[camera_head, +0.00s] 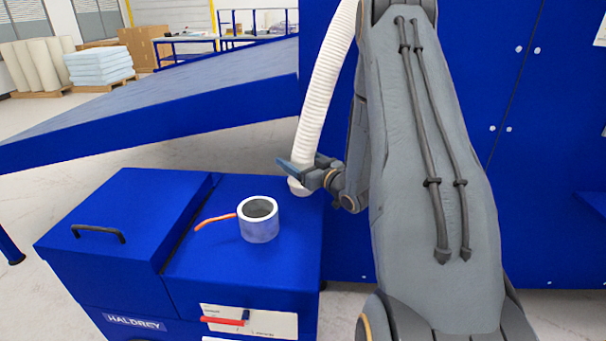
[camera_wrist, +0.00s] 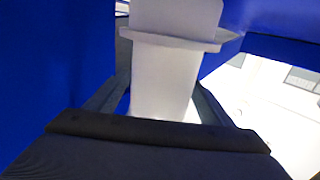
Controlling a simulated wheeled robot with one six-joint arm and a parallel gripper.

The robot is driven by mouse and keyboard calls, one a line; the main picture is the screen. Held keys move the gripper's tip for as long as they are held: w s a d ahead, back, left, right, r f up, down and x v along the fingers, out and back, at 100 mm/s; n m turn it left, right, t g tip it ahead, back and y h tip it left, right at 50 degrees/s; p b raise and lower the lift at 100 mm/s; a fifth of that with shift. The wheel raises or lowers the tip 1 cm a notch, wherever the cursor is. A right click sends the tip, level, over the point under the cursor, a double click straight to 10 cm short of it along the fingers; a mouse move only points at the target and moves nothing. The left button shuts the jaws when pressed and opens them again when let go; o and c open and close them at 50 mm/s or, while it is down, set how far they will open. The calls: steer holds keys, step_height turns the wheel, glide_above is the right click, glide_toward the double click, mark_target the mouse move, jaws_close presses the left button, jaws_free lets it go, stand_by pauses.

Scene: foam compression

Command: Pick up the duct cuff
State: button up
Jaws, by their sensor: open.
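The duct cuff (camera_head: 299,187) is the pale end piece of a white ribbed hose (camera_head: 321,85) that hangs down in front of a blue cabinet. In the head view my gripper (camera_head: 295,169) is at the hose's lower end, just above the cuff's visible bottom, and hides part of it. In the wrist view a smooth white part with a protruding collar, seemingly the cuff (camera_wrist: 162,80), stands between my two dark fingers (camera_wrist: 160,102). The fingers are open, one on each side of it. Whether either finger touches it cannot be told.
Below stands a blue machine (camera_head: 125,215) with a grey ring-shaped port (camera_head: 259,229), an orange lever (camera_head: 215,221) and a black handle (camera_head: 98,232). A sloping blue panel (camera_head: 150,105) lies behind it. The tall blue cabinet (camera_head: 540,90) is close behind my arm.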

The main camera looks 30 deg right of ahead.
steer(key=shift+w, duration=0.5)
steer(key=c, duration=1.3)
steer(key=shift+o, duration=0.2)
